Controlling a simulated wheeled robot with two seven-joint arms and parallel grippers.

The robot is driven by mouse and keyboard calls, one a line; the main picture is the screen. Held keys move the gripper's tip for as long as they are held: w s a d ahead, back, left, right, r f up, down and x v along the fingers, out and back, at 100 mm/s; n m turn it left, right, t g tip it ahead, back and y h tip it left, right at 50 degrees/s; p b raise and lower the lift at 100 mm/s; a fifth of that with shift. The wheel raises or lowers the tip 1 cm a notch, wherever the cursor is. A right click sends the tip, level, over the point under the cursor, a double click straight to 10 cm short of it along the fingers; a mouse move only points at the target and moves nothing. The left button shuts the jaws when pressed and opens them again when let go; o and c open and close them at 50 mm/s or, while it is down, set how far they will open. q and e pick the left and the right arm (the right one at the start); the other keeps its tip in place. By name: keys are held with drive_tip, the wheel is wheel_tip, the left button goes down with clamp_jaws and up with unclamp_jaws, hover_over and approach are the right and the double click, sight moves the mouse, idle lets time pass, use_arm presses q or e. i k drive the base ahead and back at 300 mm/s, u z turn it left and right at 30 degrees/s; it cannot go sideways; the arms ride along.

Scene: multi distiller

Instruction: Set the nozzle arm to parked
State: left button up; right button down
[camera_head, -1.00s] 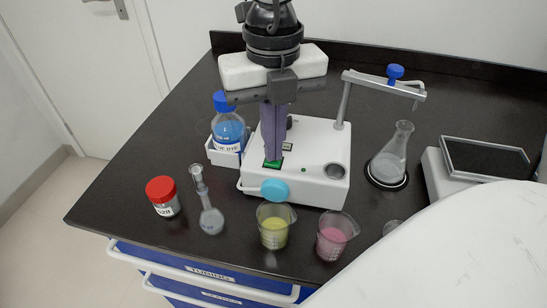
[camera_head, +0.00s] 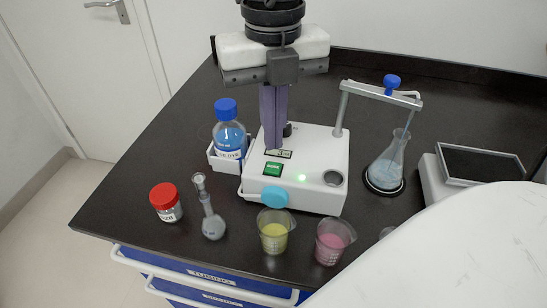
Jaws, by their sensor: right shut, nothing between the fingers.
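The nozzle arm (camera_head: 380,95) is a grey metal bar on a post at the back right of the white distiller base (camera_head: 315,150). It reaches to the right, with a blue knob (camera_head: 391,82) near its outer end. That end is over the conical flask (camera_head: 387,165), which stands on a dark round pad. My right gripper (camera_head: 273,147) comes down from the top, with its purple fingers shut and empty above the base. The green switch (camera_head: 273,169) is just in front of the fingertips, apart from them. My left gripper is not in view.
A blue-capped bottle (camera_head: 229,135) sits in a white holder left of the base. A red-capped jar (camera_head: 166,201), a small flask (camera_head: 211,215), a yellow beaker (camera_head: 275,230) and a pink beaker (camera_head: 333,240) stand along the front. A balance (camera_head: 478,165) is at the right.

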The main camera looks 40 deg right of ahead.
sight(387, 95)
drive_tip(key=k, duration=2)
